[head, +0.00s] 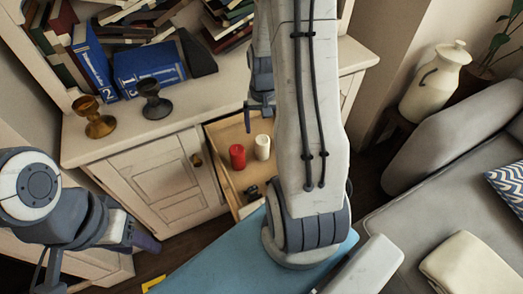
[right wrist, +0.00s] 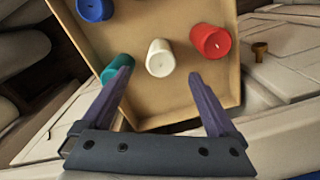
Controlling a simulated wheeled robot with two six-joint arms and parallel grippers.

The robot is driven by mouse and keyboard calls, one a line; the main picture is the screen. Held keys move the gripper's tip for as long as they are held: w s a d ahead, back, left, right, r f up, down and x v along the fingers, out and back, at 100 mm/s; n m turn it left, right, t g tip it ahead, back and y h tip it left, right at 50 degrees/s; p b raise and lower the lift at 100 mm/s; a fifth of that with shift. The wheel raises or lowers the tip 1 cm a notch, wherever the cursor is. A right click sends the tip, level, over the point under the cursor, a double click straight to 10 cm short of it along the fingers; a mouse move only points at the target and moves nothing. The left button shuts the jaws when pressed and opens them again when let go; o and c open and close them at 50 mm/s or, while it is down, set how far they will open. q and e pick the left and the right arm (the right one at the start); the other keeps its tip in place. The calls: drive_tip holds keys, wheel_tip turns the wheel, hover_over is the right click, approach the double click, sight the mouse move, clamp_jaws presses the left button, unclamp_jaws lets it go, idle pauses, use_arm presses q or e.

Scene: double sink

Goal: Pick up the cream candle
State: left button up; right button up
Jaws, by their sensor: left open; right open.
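The cream candle (head: 262,147) stands in the open drawer (head: 213,137), just right of the red candle (head: 237,156). In the right wrist view the cream candle (right wrist: 160,58) lies ahead, between the lines of my right gripper's fingers. My right gripper (right wrist: 160,76) is open and empty there, and the fingers do not appear to touch the candle. In the head view my right gripper (head: 260,108) is partly hidden behind my arm, above the drawer. My left gripper (head: 140,238) is open and empty at the lower left, away from the drawer.
The right wrist view shows a blue candle (right wrist: 94,8) and a teal candle (right wrist: 116,68), partly behind a finger. Two goblets (head: 154,102) and books (head: 150,68) stand on the cabinet. A grey sofa (head: 450,150) is at right.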

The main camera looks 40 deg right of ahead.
sight(262, 147)
wheel_tip(262, 147, down, 10)
drive_tip(key=shift+a+f+b, duration=0.1)
drive_tip(key=shift+b, duration=0.65)
clamp_jaws()
